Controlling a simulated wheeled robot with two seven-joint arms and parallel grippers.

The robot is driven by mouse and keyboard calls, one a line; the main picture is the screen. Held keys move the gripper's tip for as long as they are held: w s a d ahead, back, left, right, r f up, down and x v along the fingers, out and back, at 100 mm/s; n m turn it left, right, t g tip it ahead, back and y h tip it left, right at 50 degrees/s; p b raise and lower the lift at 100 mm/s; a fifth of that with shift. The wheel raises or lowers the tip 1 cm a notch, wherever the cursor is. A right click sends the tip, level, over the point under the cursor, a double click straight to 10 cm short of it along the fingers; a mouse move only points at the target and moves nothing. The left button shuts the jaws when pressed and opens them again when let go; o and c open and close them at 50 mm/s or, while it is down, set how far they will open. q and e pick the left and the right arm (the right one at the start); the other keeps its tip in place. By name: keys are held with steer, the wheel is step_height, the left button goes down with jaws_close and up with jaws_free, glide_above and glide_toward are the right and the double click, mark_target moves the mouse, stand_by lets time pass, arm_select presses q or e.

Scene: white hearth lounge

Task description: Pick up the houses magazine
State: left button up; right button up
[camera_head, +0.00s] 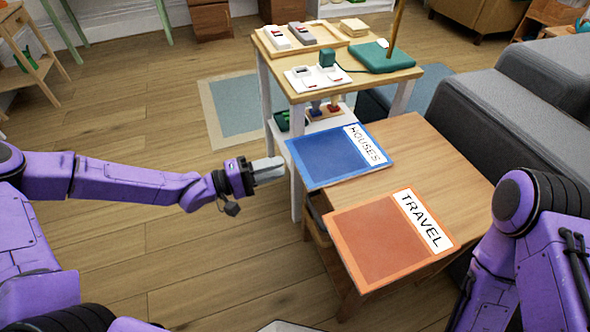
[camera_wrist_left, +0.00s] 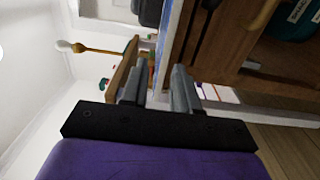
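The blue houses magazine (camera_head: 335,160), with a white HOUSES label, lies flat at the far left of the low wooden table (camera_head: 440,165). Its left part sticks out past the table edge. My left gripper (camera_head: 280,167) is just left of that overhanging edge in the head view. In the left wrist view, its two grey fingers (camera_wrist_left: 157,90) are apart, and the magazine's thin blue and white edge (camera_wrist_left: 166,40) shows between them. I cannot tell whether they touch it. My right arm shows at lower right, but its gripper is out of view.
An orange travel magazine (camera_head: 385,245) lies at the table's near end. A taller side table (camera_head: 290,85) with a tray, a teal box and small items stands just behind. A grey sofa (camera_head: 520,125) is on the right. The floor at left is open.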

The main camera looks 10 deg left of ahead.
arm_select(q)
steer(key=b+x, duration=0.3)
steer(key=x, duration=0.2)
steer(key=shift+b, duration=0.35)
jaws_close()
